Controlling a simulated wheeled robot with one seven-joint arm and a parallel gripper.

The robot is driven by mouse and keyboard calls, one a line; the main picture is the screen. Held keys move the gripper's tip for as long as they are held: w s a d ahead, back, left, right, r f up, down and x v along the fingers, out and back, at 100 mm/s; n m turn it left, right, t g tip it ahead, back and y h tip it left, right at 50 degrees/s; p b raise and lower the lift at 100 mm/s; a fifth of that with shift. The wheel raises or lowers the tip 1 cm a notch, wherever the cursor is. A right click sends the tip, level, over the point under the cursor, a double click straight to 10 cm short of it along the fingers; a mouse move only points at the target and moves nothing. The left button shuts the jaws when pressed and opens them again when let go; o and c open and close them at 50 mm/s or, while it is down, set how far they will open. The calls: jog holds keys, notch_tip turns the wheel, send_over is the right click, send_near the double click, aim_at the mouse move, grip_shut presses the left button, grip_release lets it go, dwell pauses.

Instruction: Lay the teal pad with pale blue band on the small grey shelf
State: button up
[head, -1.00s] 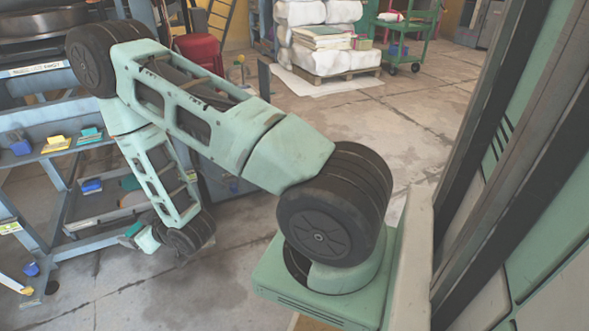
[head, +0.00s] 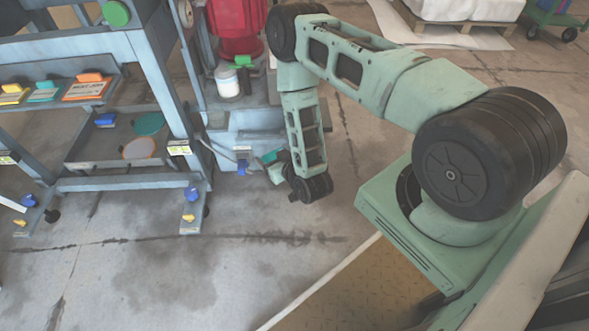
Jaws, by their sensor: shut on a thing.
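My gripper (head: 276,172) is small in the head view, at the end of my arm, right of the blue-grey rack. A small teal thing (head: 269,156) shows at its jaws, apparently the teal pad held there; its pale blue band cannot be made out. The gripper hangs in front of a low blue-grey box (head: 232,126), with the floor below. The rack has a grey upper shelf (head: 65,102) with yellow, teal and orange pieces on it. Its lower grey tray (head: 98,158) holds a blue piece, a teal disc and a pale disc. I cannot tell which surface is the small grey shelf.
A red machine (head: 236,28) and a white jar (head: 228,82) stand behind my gripper. The rack's leg (head: 165,95) stands between the gripper and the rack's shelves. Open concrete floor (head: 200,270) lies in front. White sacks on a pallet (head: 460,12) are at the back right.

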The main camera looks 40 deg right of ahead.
jog(key=s+a+f+m+h+b, duration=0.1)
jog(key=s+a+f+m+h, duration=0.1)
jog(key=s+f, duration=1)
jog(key=w+d+b, duration=0.3)
jog(key=w+b, duration=0.1)
jog(key=w, duration=0.1)
jog(key=w+d+f+b, duration=0.1)
jog(key=w+d+b, duration=0.3)
jog(key=w+b, duration=0.1)
jog(key=w+d+b, duration=0.4)
jog(key=w, duration=0.2)
jog(key=shift+w+d+f, duration=0.15)
jog(key=shift+w, duration=0.25)
notch_tip(320, 180, down, 2)
jog(key=shift+f+b, duration=0.2)
jog(key=shift+b, duration=0.8)
notch_tip(320, 180, down, 4)
jog(key=b, duration=0.3)
jog(key=shift+w+f+b, duration=0.1)
jog(key=shift+f+b, duration=0.15)
jog(key=shift+b, duration=0.15)
jog(key=shift+w+d+b, duration=0.1)
jog(key=shift+b, duration=0.2)
jog(key=shift+r, duration=0.1)
